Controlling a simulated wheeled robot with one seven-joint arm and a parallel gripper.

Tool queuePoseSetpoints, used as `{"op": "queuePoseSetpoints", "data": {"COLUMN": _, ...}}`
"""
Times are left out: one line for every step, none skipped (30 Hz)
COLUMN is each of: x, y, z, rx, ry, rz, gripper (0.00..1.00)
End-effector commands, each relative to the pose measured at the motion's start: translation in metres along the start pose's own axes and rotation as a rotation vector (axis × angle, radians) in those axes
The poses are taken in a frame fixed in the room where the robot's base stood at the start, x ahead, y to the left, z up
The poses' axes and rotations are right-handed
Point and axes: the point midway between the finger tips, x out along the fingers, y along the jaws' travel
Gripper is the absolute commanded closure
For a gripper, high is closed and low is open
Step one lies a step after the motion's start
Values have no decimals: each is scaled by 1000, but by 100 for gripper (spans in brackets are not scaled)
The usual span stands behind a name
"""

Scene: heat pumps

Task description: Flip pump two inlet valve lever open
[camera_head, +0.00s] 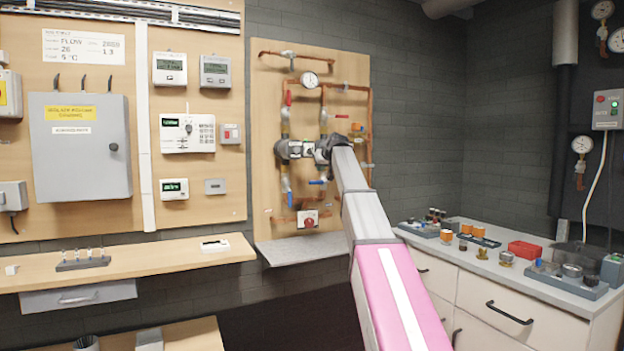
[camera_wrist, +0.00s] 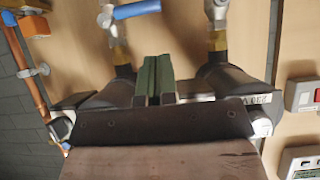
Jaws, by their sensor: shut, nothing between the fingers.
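The board (camera_head: 352,72) carries copper pipes with two columns of valves and pumps. A blue lever (camera_head: 317,182) lies about level below the right pump, and it also shows near the top of the wrist view (camera_wrist: 136,9). Another blue lever (camera_head: 287,186) on the left column is steeply angled. My gripper (camera_wrist: 153,62) has its green fingers shut together, empty, between two dark pump bodies (camera_wrist: 222,82) and apart from the blue lever. In the head view my arm's end is at pump height and hides part of the right pump. I cannot read which pump is number two.
A red lever (camera_head: 288,97) and a pressure gauge (camera_head: 310,79) sit higher on the board. A grey shelf (camera_head: 300,248) juts out below it. A white cabinet (camera_head: 480,283) with loose parts on top stands at right. A wooden shelf (camera_head: 130,265) is at left.

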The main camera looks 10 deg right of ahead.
Motion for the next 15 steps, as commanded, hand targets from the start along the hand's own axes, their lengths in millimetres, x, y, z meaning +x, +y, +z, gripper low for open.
{"op": "queuePoseSetpoints", "data": {"x": 0, "y": 0, "z": 0, "rx": 0, "ry": 0, "rz": 0, "gripper": 100}}
{"op": "queuePoseSetpoints", "data": {"x": 0, "y": 0, "z": 0, "rx": 0, "ry": 0, "rz": 0, "gripper": 100}}
{"op": "queuePoseSetpoints", "data": {"x": 0, "y": 0, "z": 0, "rx": 0, "ry": 0, "rz": 0, "gripper": 100}}
{"op": "queuePoseSetpoints", "data": {"x": 1, "y": 0, "z": 0, "rx": 0, "ry": 0, "rz": 0, "gripper": 100}}
{"op": "queuePoseSetpoints", "data": {"x": 2, "y": 0, "z": 0, "rx": 0, "ry": -1, "rz": 0, "gripper": 100}}
{"op": "queuePoseSetpoints", "data": {"x": 3, "y": 0, "z": 0, "rx": 0, "ry": 0, "rz": 0, "gripper": 100}}
{"op": "queuePoseSetpoints", "data": {"x": 5, "y": 0, "z": 0, "rx": 0, "ry": -1, "rz": 0, "gripper": 100}}
{"op": "queuePoseSetpoints", "data": {"x": 7, "y": 0, "z": 0, "rx": 0, "ry": 0, "rz": 0, "gripper": 100}}
{"op": "queuePoseSetpoints", "data": {"x": 10, "y": 0, "z": -1, "rx": 0, "ry": 0, "rz": 0, "gripper": 100}}
{"op": "queuePoseSetpoints", "data": {"x": 12, "y": 0, "z": -1, "rx": 0, "ry": 0, "rz": 0, "gripper": 100}}
{"op": "queuePoseSetpoints", "data": {"x": 16, "y": 0, "z": -1, "rx": 0, "ry": 0, "rz": 0, "gripper": 100}}
{"op": "queuePoseSetpoints", "data": {"x": 20, "y": 0, "z": -1, "rx": 0, "ry": -1, "rz": 0, "gripper": 100}}
{"op": "queuePoseSetpoints", "data": {"x": 25, "y": 0, "z": -1, "rx": 0, "ry": -1, "rz": 0, "gripper": 100}}
{"op": "queuePoseSetpoints", "data": {"x": 29, "y": 0, "z": -1, "rx": 1, "ry": -2, "rz": 0, "gripper": 100}}
{"op": "queuePoseSetpoints", "data": {"x": 36, "y": 1, "z": -1, "rx": 1, "ry": -3, "rz": -1, "gripper": 100}}
